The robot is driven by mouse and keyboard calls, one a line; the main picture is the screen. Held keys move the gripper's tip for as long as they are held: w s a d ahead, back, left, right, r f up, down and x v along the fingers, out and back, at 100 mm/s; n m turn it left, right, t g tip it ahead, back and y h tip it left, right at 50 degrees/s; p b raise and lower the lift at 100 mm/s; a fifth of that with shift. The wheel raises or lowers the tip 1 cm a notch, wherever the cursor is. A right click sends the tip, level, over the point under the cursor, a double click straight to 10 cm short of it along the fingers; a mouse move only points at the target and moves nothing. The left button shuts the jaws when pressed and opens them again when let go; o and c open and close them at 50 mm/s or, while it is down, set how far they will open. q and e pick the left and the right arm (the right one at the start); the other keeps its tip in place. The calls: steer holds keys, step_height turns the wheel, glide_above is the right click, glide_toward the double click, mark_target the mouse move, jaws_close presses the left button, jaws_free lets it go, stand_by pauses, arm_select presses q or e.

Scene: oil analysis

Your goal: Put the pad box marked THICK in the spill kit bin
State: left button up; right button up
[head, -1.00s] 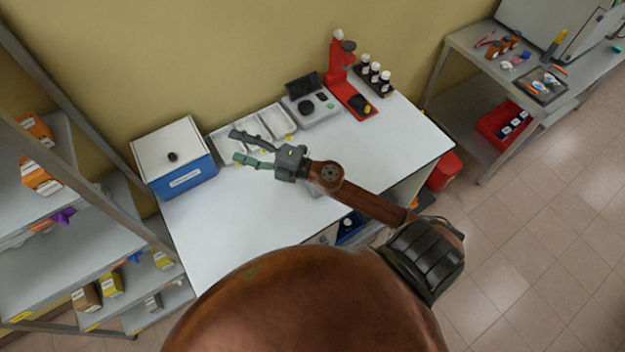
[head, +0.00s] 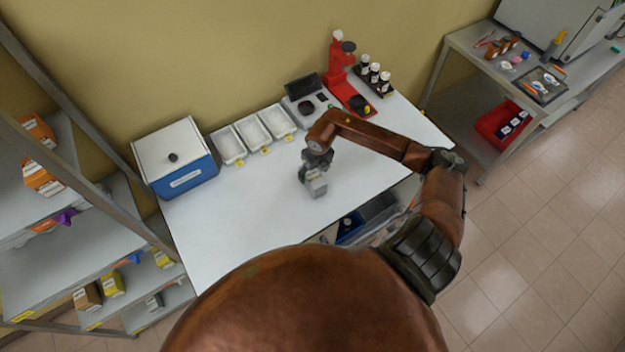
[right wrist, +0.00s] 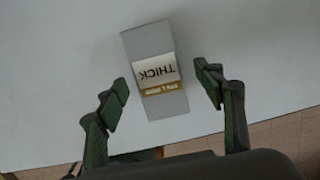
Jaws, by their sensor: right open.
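The pad box (right wrist: 155,69), grey with a white label reading THICK and a yellow-brown band, stands on the white table. In the head view the pad box (head: 317,187) is at the middle of the table, just below my right gripper (head: 309,175). In the right wrist view my right gripper (right wrist: 164,92) is open, with one finger on each side of the box's near end and visible gaps. I cannot make out a spill kit bin with certainty; a red bin (head: 502,125) sits under the side bench. My left gripper is not in view.
A blue box with a white lid (head: 175,158), several white trays (head: 252,134), a scale (head: 303,106) and a red stand (head: 342,75) line the table's back. Shelves with boxes (head: 75,240) stand at left. The table's left front is clear.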

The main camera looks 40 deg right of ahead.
steer(key=f, duration=0.1)
steer(key=f+p, duration=0.1)
steer(key=f, duration=0.2)
steer(key=shift+w+a+f+p, duration=0.1)
steer(key=shift+w+f+p, duration=0.15)
steer(key=shift+p, duration=0.1)
steer(key=shift+w+f, duration=0.1)
steer(key=shift+f, duration=0.4)
steer(key=shift+c, duration=0.7)
steer(key=c, duration=1.3)
steer(key=shift+r, duration=0.1)
steer(key=shift+c, duration=0.2)
